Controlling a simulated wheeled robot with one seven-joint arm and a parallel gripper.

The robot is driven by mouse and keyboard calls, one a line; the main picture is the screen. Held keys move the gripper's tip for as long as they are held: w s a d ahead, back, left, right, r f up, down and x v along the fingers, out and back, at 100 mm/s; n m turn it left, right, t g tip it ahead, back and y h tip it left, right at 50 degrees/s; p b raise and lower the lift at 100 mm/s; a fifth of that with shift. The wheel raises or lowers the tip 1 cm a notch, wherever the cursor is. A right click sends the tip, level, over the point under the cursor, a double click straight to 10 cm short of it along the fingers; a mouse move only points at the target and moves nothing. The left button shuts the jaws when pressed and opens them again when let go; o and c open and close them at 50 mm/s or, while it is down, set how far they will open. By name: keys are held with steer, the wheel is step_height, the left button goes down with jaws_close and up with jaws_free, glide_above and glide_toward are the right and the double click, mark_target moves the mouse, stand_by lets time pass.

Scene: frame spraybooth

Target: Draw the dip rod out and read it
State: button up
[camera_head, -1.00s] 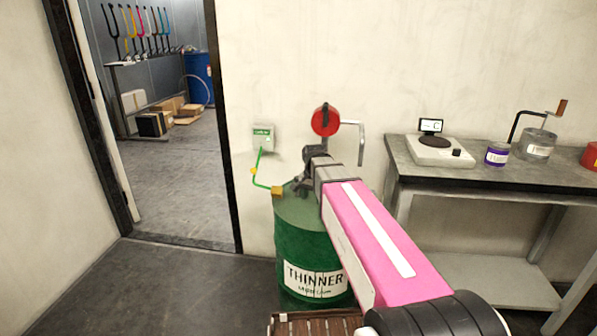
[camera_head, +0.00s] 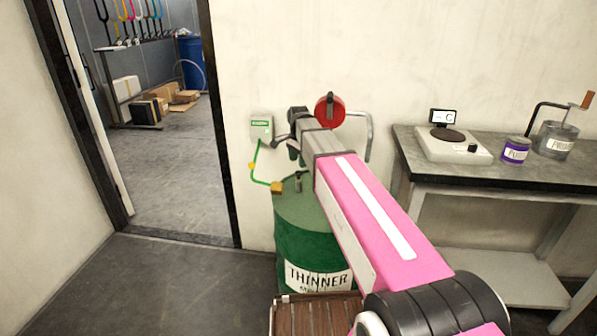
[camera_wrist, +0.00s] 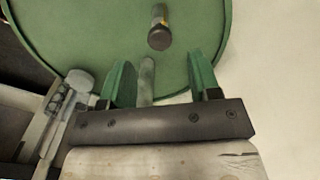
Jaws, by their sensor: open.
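The green thinner drum (camera_head: 312,235) stands against the wall, and its green lid (camera_wrist: 95,30) fills much of the wrist view. A short upright piece with a dark knob and a yellowish band (camera_wrist: 159,30) stands on the lid, beyond my fingertips. It looks like the top of the dip rod. A grey stub (camera_head: 298,184) shows on the lid in the head view. My gripper (camera_wrist: 163,75) is open over the lid, its green fingers apart. A grey rod-like piece (camera_wrist: 147,80) shows between them; I cannot tell whether they touch it.
A green cable runs from a wall box (camera_head: 261,128) to a yellow clamp (camera_head: 277,188) on the drum's rim. A red round fitting (camera_head: 329,111) with a grey bent pipe is behind my arm. A bench (camera_head: 510,178) with a scale (camera_head: 452,149) stands right; a doorway opens left.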

mark_target(299, 172)
steer(key=shift+f, duration=2.65)
jaws_close()
steer(key=shift+r, duration=0.15)
